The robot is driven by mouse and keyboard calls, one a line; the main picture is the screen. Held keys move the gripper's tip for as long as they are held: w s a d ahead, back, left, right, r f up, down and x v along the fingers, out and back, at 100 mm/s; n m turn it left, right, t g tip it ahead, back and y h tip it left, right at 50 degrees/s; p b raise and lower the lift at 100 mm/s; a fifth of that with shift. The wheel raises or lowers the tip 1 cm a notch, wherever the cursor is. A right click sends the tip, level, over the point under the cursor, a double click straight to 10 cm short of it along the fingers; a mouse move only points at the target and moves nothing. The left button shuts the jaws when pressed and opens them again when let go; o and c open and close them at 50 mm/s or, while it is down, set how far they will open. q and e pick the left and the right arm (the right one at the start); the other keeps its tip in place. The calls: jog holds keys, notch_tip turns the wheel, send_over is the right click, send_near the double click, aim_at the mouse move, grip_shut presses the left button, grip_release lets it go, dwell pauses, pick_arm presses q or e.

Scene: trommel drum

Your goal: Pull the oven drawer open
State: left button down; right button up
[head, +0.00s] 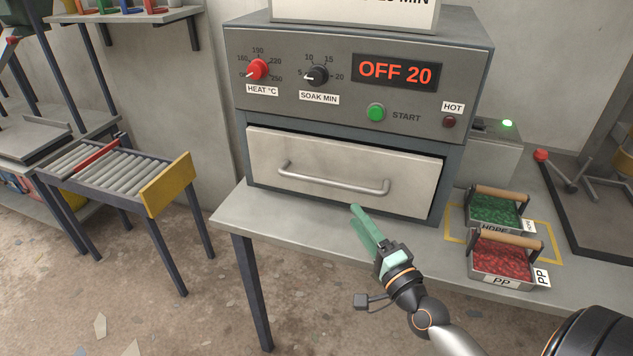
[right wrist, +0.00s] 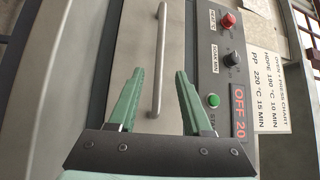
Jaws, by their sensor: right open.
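The oven (head: 463,80) is a grey box on a bench, with its display reading OFF 20. Its pale drawer (head: 345,205) appears shut in the front below the controls, with a curved metal handle (head: 333,183) across it. My right gripper (head: 359,222) is in front of the drawer, below and near the handle's right part, and holds nothing. In the right wrist view the green fingers (right wrist: 155,85) are spread apart, with the handle (right wrist: 158,62) showing between and beyond them. Whether they touch it cannot be told. My left gripper is not in view.
A tray of green pieces (head: 494,209) and a tray of red pieces (head: 502,259) stand on the bench (head: 228,211), right of the oven. A roller conveyor (head: 105,165) with a yellow end stands at left. Floor in front is mostly clear.

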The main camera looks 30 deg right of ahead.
aim_at(332, 181)
jog(key=w, duration=0.4)
jog(key=w+r+p, duration=0.1)
jog(key=w, duration=0.6)
jog(key=shift+w+d+r, duration=0.3)
jog(key=shift+d, duration=0.05)
grip_shut()
dwell(1.0)
